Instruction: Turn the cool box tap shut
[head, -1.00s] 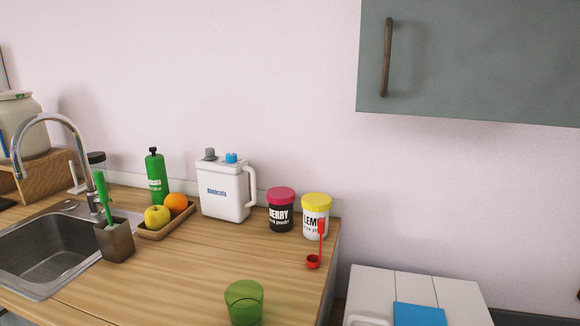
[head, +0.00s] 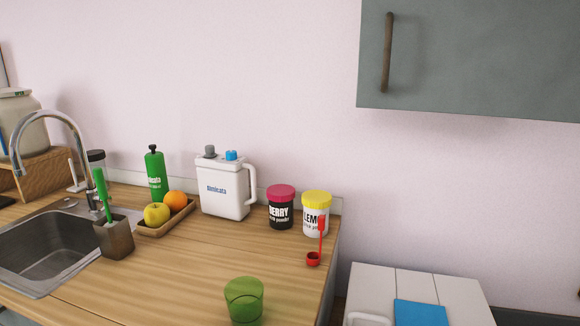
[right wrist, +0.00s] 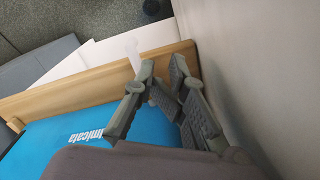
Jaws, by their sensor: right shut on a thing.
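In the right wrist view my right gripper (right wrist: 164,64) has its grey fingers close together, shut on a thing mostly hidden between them. A pale, slim piece (right wrist: 133,48) shows beside the left fingertip; it looks like the tap, though I cannot make out its full shape. A bright blue surface with white lettering (right wrist: 60,140) lies below and left of the fingers; it may be the cool box. Neither gripper shows in the head view, and my left gripper is in no view.
A wooden edge (right wrist: 60,98) runs behind the fingers, and a pale wall (right wrist: 250,70) stands close on the right. In the head view the counter (head: 180,275) holds a white jug (head: 222,190), two powder tubs (head: 281,210) and a green cup (head: 244,302). A grey cabinet (head: 470,55) hangs above right.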

